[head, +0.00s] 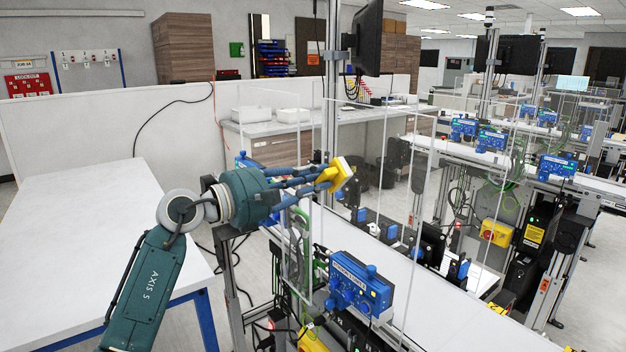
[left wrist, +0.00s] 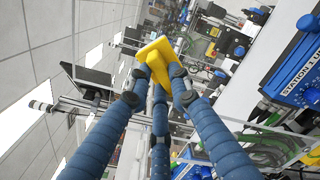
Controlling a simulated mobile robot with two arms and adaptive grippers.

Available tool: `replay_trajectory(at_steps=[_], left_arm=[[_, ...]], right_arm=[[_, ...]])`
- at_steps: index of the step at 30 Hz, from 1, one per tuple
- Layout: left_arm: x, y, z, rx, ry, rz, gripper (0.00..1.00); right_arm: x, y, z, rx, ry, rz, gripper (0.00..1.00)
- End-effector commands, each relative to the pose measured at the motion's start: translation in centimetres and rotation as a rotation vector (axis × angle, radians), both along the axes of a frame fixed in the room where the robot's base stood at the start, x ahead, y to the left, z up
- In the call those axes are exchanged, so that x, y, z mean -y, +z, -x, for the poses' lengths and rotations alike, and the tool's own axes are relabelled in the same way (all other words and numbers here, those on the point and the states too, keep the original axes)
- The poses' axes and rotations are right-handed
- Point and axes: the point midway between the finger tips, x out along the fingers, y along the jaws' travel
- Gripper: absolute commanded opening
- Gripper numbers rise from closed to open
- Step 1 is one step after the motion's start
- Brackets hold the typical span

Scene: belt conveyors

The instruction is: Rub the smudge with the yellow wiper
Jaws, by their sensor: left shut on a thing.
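My left gripper (head: 322,181) reaches in from the left and is shut on the yellow wiper (head: 342,172). The wiper's pale pad side faces right, in front of the clear panel (head: 362,120) over the conveyor. I cannot tell whether the pad touches the panel. In the left wrist view the three blue fingers of the gripper (left wrist: 160,78) close around the yellow wiper (left wrist: 155,50). I cannot clearly make out the smudge; a faint grey haze shows through the panel right of the wiper. My right gripper is not in view.
A white table (head: 75,245) stands at the left. A conveyor (head: 425,275) with a blue station box (head: 358,287) lies below and right of the gripper. A grey upright post (head: 331,90) and a monitor (head: 368,36) stand behind. More conveyors fill the right side.

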Motion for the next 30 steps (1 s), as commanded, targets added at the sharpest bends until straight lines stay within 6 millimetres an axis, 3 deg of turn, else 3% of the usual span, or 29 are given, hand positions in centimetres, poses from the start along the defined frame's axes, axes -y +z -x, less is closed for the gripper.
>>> replay_trajectory(at_steps=[22,30], left_arm=[[1.2,0.0,-0.9,0.000,-0.001,0.001,0.00],[2.1,0.0,0.5,0.002,-0.001,-0.001,0.00]], right_arm=[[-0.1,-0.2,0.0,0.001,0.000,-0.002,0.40],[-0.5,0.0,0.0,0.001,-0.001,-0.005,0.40]])
